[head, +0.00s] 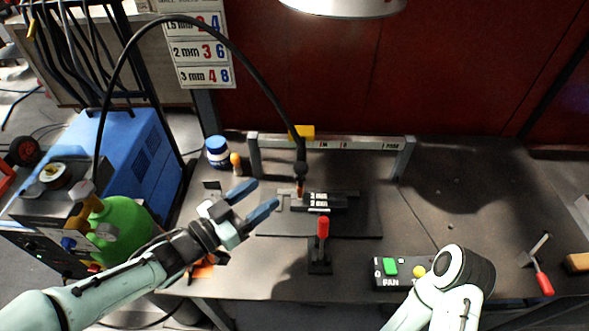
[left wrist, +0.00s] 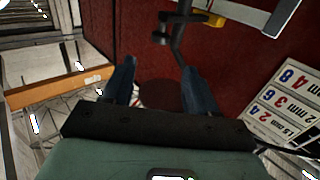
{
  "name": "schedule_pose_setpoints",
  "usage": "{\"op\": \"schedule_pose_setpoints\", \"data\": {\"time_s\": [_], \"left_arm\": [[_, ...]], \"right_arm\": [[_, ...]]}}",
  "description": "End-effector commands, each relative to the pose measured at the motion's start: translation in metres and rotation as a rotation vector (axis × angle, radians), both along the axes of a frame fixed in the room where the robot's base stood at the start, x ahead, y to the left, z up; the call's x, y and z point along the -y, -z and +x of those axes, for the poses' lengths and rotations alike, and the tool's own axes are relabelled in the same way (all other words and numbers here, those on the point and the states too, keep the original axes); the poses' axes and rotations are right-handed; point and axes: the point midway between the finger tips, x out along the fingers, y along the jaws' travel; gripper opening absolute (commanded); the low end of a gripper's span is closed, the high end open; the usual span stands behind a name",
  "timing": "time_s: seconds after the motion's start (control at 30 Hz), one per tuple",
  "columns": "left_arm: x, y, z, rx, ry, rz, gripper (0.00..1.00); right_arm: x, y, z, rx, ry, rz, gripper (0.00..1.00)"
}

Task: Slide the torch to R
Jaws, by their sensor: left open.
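The torch (head: 301,168) is black with a copper-coloured tip and hangs upright on a black hose. It sits below a yellow carriage (head: 303,131) on a grey rail (head: 370,143), left of the rail's middle. Small marks show on the rail; I cannot read an R. My left gripper (head: 263,194) is open and empty, left of the torch and apart from it. In the left wrist view the torch (left wrist: 178,38) and yellow carriage (left wrist: 208,17) show beyond the open blue fingers (left wrist: 160,70). My right arm shows at the lower right; its gripper is out of view.
A black block (head: 325,203) lies on a dark plate (head: 360,222) under the torch. A red-handled clamp (head: 322,230) stands in front. A button box (head: 400,272), blue-white jar (head: 217,152) and orange-capped bottle (head: 235,163) are on the bench.

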Motion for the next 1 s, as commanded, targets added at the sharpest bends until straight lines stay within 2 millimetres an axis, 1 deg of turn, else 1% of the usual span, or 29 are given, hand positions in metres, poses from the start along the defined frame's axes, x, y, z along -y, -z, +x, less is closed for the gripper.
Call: {"op": "schedule_pose_setpoints", "data": {"time_s": [0.03, 0.2, 0.4, 0.6, 0.9, 0.97, 1.0], "left_arm": [[0.009, 0.0, 0.008, -0.001, 0.005, -0.003, 0.58], [0.036, 0.0, 0.034, -0.001, 0.004, -0.003, 0.58], [0.058, -0.001, 0.058, -0.001, 0.003, -0.002, 0.58], [0.069, 0.0, 0.068, -0.001, 0.001, -0.001, 0.58], [0.07, 0.0, 0.07, -0.001, 0.0, -0.001, 0.58], [0.07, 0.0, 0.07, -0.001, 0.0, -0.001, 0.39], [0.07, 0.0, 0.07, -0.001, 0.0, -0.001, 0.26]], "right_arm": [[0.0, -0.001, 0.0, 0.0, 0.0, 0.0, 0.0], [0.0, -0.003, 0.002, 0.002, 0.001, -0.001, 0.0], [0.0, -0.007, 0.003, 0.003, 0.0, 0.0, 0.0], [0.0, -0.008, 0.004, 0.004, 0.0, 0.0, 0.0], [0.0, -0.008, 0.004, 0.004, 0.0, 0.0, 0.0], [0.0, -0.008, 0.004, 0.004, 0.0, 0.0, 0.0], [0.0, -0.008, 0.004, 0.004, 0.0, 0.0, 0.0]]}}
